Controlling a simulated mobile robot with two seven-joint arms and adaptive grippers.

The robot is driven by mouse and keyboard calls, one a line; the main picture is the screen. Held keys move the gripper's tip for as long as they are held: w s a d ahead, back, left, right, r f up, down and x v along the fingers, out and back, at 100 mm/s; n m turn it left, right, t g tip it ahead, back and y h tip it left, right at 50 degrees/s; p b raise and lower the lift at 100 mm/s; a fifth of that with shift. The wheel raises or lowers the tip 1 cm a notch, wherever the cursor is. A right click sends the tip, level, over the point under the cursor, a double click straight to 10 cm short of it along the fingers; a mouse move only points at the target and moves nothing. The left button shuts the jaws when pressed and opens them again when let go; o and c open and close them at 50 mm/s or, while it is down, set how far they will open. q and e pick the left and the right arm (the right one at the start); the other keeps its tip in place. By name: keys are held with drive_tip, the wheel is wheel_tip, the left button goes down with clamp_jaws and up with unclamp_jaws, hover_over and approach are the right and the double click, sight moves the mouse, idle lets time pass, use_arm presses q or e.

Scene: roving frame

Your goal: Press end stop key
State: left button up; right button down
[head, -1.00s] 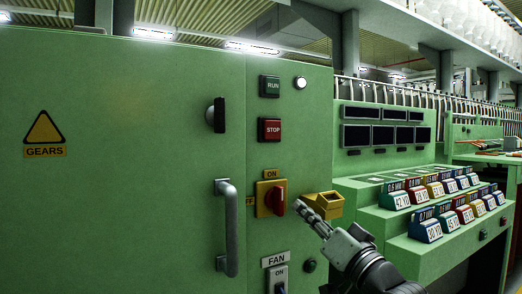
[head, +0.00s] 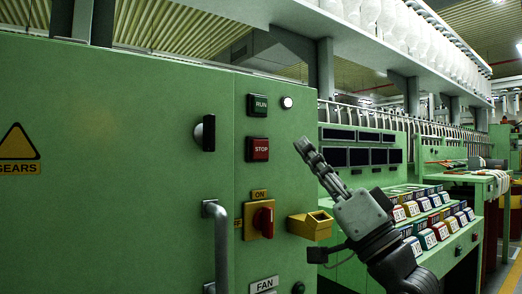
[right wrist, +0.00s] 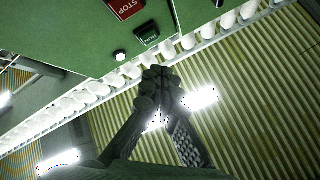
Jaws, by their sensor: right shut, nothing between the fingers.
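The red STOP key (head: 257,149) is on the green cabinet front (head: 170,200), below the dark green RUN key (head: 257,105). In the right wrist view the STOP key (right wrist: 125,8) is at the top edge, with the RUN key (right wrist: 147,34) beside it. My right gripper (head: 300,146) is shut and empty, its fingers pointing up and left, to the right of the STOP key in the picture and apart from it. Its shut fingers also show in the right wrist view (right wrist: 157,75). My left gripper is not in view.
A red rotary switch (head: 262,220) on a yellow plate, a yellow box (head: 310,225) and a grey handle (head: 217,245) stick out below the keys. A white lamp (head: 287,102) is beside RUN. Consoles with coloured labelled blocks (head: 428,238) stand at right.

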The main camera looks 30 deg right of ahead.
sight(261, 140)
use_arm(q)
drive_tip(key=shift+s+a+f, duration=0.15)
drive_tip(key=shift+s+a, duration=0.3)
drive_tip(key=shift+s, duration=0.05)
use_arm(e)
drive_tip(key=w, duration=0.8)
drive_tip(key=shift+w+a, duration=0.35)
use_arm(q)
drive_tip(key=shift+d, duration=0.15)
use_arm(e)
drive_tip(key=shift+w, duration=0.15)
idle(0.4)
drive_tip(key=shift+w, duration=0.3)
drive_tip(key=shift+w, duration=0.4)
idle(0.6)
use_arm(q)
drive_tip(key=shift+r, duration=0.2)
use_arm(e)
drive_tip(key=shift+s, duration=0.15)
use_arm(q)
drive_tip(key=shift+p, duration=0.35)
use_arm(e)
drive_tip(key=shift+s, duration=0.7)
